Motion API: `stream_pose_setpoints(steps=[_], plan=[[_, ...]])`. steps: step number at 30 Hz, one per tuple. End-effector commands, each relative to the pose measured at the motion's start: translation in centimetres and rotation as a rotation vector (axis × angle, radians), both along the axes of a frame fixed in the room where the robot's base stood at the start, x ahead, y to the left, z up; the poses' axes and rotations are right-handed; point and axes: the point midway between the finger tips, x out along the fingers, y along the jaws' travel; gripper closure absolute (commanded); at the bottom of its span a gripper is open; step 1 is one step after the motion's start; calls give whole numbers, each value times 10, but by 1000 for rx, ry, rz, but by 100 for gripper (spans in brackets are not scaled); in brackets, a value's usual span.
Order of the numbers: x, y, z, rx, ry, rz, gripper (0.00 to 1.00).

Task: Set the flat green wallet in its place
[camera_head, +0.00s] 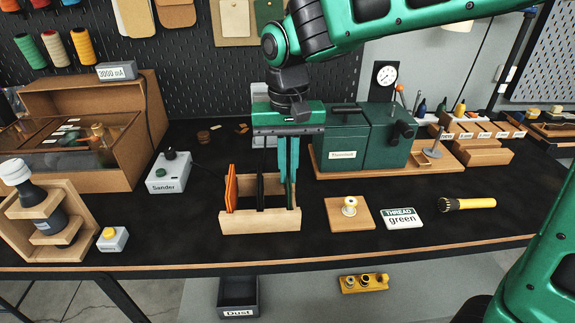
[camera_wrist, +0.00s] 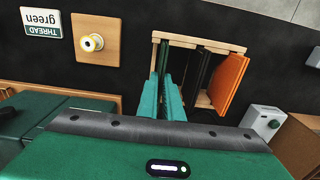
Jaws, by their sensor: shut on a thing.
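My gripper (camera_head: 289,180) points straight down over the right part of a small wooden rack (camera_head: 260,223). It is shut on the flat green wallet (camera_head: 291,196), which stands on edge, thin and upright. In the wrist view, the dark green wallet (camera_wrist: 164,66) shows beyond the fingertips (camera_wrist: 160,90), inside the rack's outline (camera_wrist: 205,42). Its lower part appears within the rack's right end; whether it touches the bottom is hidden. An orange wallet (camera_head: 231,188) leans at the rack's left end. A black wallet or divider (camera_head: 260,192) stands in the middle.
A wooden block with a thread spool (camera_head: 349,207) and a "THREAD green" sign (camera_head: 401,217) lie right of the rack. The Sander box (camera_head: 170,172) is at left. A green machine (camera_head: 362,140) stands behind at right. The table front is clear.

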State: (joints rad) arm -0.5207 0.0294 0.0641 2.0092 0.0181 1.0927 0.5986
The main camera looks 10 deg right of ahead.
Motion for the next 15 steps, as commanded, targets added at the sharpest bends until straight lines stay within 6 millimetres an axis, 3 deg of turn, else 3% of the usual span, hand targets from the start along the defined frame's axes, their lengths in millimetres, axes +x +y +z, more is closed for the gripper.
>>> stream_pose_setpoints(steps=[15], plan=[[0, 0, -13, 0, 0, 0, 100]])
